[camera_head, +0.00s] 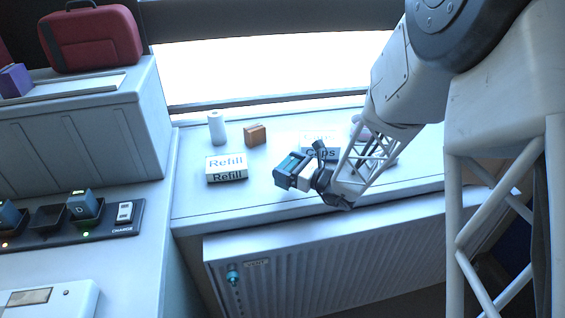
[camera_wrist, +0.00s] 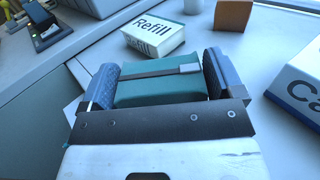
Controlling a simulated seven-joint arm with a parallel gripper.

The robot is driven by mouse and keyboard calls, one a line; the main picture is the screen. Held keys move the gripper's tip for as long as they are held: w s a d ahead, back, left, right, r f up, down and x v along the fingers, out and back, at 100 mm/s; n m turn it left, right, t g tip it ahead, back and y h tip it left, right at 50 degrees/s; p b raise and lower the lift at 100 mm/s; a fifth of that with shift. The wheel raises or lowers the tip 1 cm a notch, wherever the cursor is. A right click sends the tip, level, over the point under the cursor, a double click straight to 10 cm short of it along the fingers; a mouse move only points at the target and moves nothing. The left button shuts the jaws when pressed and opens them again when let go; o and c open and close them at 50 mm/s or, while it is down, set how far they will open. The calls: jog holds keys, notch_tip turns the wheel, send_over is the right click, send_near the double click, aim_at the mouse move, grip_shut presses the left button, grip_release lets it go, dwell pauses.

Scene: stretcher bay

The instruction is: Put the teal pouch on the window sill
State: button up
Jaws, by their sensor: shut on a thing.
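The teal pouch (camera_wrist: 162,88) has a dark strap with a pale buckle and sits between my gripper's two blue-padded fingers (camera_wrist: 160,90) in the wrist view. My gripper (camera_head: 287,172) is shut on it. In the head view the teal pouch (camera_head: 291,163) shows at the fingertips, over the front part of the white window sill (camera_head: 210,205). I cannot tell whether the pouch touches the sill.
On the sill stand a Refill box (camera_head: 227,168), a white cylinder (camera_head: 217,128), a brown block (camera_head: 255,135) and a Caps box (camera_head: 318,143) partly behind my arm. A ribbed radiator (camera_head: 330,260) is below. A charger strip (camera_head: 60,222) lies left. The sill's left front is clear.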

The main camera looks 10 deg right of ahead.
jog(key=w, duration=0.6)
jog(key=shift+w+f, duration=0.2)
jog(key=shift+f, duration=0.05)
jog(key=shift+w+f, duration=0.35)
jog(key=shift+w, duration=0.05)
jog(key=shift+f, duration=1.5)
jog(key=shift+f, duration=0.1)
jog(key=o, duration=0.8)
